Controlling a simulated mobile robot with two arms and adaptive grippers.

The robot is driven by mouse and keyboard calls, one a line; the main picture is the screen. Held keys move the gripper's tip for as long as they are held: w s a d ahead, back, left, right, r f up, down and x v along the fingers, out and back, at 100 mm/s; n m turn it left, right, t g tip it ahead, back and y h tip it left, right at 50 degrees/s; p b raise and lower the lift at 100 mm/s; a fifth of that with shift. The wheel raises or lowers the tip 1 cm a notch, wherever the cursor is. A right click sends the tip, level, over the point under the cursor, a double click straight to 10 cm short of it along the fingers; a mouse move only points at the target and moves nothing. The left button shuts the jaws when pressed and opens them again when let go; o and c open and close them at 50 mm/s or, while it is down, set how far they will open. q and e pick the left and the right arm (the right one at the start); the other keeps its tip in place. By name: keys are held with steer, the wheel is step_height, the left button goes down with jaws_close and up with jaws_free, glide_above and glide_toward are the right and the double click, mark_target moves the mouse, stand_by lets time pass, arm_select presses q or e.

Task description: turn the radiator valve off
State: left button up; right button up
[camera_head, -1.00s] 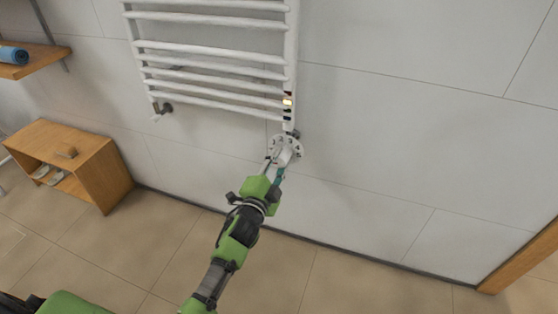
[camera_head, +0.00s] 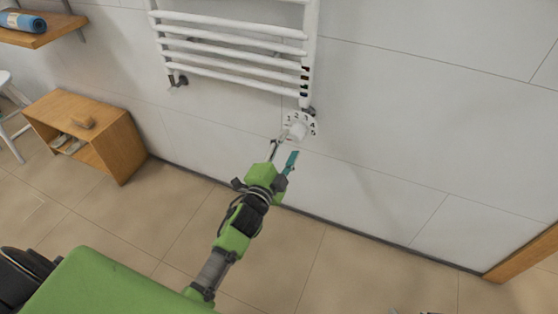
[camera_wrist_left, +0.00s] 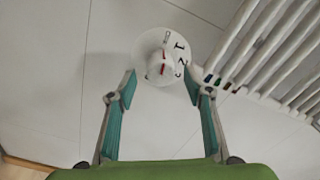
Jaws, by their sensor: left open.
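The radiator valve is a white knob (camera_head: 297,131) on a round white dial (camera_head: 311,121) with black numbers, below the radiator's lower right corner. In the left wrist view the knob (camera_wrist_left: 157,65) has red marks, and the numbers 1 and 2 show on the dial (camera_wrist_left: 178,47). My left gripper (camera_head: 284,153) is open and empty, just in front of and below the knob, apart from it. In the left wrist view its teal fingertips (camera_wrist_left: 160,82) stand either side of the knob's lower edge. My right gripper is not in view.
The white towel radiator (camera_head: 235,49) hangs on the tiled wall above the valve. A wooden cabinet (camera_head: 122,150) stands on the floor at left, with a wooden shelf (camera_head: 45,36) holding a blue roll (camera_head: 22,22) above.

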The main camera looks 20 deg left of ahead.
arm_select(q)
steer(key=s, duration=0.7)
steer(key=shift+s+a, duration=0.15)
steer(key=shift+s, duration=0.2)
